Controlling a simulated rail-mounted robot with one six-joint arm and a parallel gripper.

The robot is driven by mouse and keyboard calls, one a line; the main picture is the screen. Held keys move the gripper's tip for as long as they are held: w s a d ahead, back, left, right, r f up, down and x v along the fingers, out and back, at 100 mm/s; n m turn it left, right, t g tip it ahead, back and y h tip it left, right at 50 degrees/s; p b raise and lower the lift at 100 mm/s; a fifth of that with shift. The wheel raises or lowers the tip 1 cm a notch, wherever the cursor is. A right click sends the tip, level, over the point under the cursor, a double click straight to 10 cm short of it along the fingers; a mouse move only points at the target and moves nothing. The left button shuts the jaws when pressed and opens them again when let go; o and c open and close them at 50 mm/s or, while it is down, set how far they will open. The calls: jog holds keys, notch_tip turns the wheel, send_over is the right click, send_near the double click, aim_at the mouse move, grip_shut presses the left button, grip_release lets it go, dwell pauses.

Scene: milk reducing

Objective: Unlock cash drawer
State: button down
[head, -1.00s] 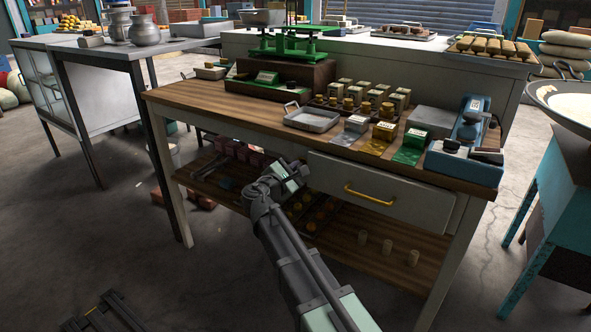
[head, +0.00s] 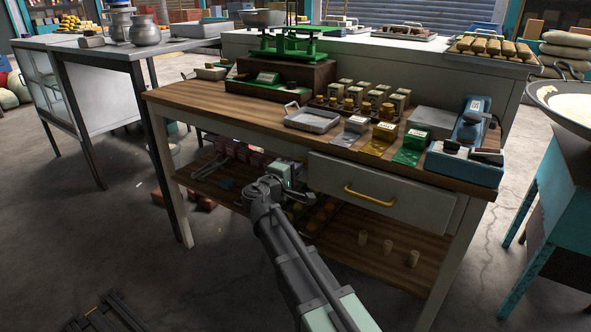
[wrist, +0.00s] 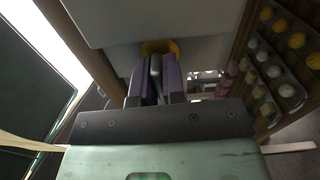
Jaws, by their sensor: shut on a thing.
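The cash drawer (head: 405,200) is a pale grey front with a yellow bar handle (head: 369,195), set under the wooden tabletop; it looks shut. My gripper (wrist: 156,66) is shut on a thin grey piece (wrist: 155,75), perhaps a key, standing upright between its purple fingers in the wrist view. A yellow rounded piece (wrist: 160,46) shows just beyond the fingertips, against a pale panel; I cannot tell whether they touch. In the head view, my gripper is below the table edge, left of the drawer, and its fingertips are hidden.
The wooden table (head: 190,97) holds a green scale (head: 285,45), a metal tray (head: 312,120), several small boxes and a blue device (head: 467,150). A lower shelf (head: 390,262) carries several small cups and other items. A teal stand (head: 560,200) is at the right.

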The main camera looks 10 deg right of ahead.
jog(key=shift+m, duration=0.3)
dwell(0.4)
jog(key=c, duration=1.5)
grip_release()
jog(key=v, duration=1)
jog(key=shift+s+a, duration=0.3)
